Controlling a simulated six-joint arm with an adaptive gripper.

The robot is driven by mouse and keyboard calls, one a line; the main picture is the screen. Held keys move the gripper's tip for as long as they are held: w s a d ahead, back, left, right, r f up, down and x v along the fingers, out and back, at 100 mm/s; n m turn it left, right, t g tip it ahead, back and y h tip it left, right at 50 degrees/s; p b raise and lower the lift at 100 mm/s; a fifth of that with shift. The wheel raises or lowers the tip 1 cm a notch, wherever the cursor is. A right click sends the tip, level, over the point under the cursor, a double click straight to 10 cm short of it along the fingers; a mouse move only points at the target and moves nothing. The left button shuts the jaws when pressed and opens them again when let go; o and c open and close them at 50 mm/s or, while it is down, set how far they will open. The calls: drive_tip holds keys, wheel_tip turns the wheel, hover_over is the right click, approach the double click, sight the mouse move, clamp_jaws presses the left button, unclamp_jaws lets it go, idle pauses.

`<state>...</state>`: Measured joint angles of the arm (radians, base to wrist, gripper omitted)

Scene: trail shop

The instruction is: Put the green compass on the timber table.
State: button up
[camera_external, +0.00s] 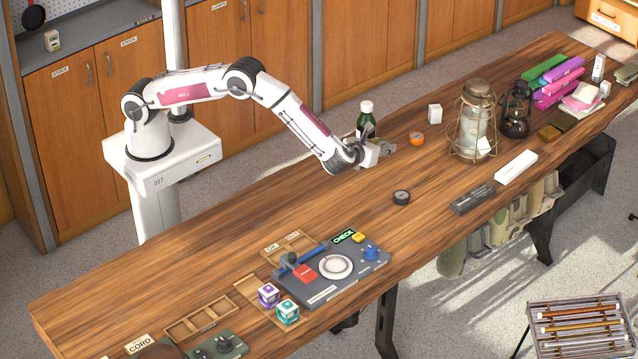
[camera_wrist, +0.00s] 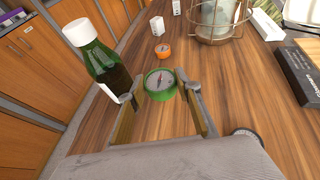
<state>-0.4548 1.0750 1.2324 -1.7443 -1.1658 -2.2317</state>
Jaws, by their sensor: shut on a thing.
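The green compass (camera_wrist: 160,84) is between my fingertips in the wrist view, its pale dial facing up. My gripper (camera_wrist: 158,92) is shut on it. In the external view my gripper (camera_external: 386,148) is low over the middle of the timber table (camera_external: 240,215), and I cannot make out the compass there. The wrist view shows the table (camera_wrist: 225,75) under and around the compass. I cannot tell whether the compass touches the wood.
A green bottle (camera_external: 366,118) with a white cap stands close to my gripper. An orange compass (camera_external: 416,138) and a black compass (camera_external: 401,197) lie nearby. Lanterns (camera_external: 474,120) stand to the right. A grey tool board (camera_external: 335,275) sits at front. Bare wood lies between.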

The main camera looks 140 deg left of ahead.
drive_tip(key=shift+w+a+r, duration=0.25)
drive_tip(key=shift+w+r, duration=0.45)
drive_tip(key=shift+r, duration=0.05)
drive_tip(key=shift+m+t, duration=0.3)
drive_tip(key=shift+m, duration=0.1)
hover_over(384, 176)
drive_tip(key=shift+w+f, duration=0.1)
drive_tip(key=shift+f, duration=2.45)
drive_tip(key=shift+f, duration=2.3)
drive_tip(key=shift+f, duration=0.1)
drive_tip(key=o, duration=1.1)
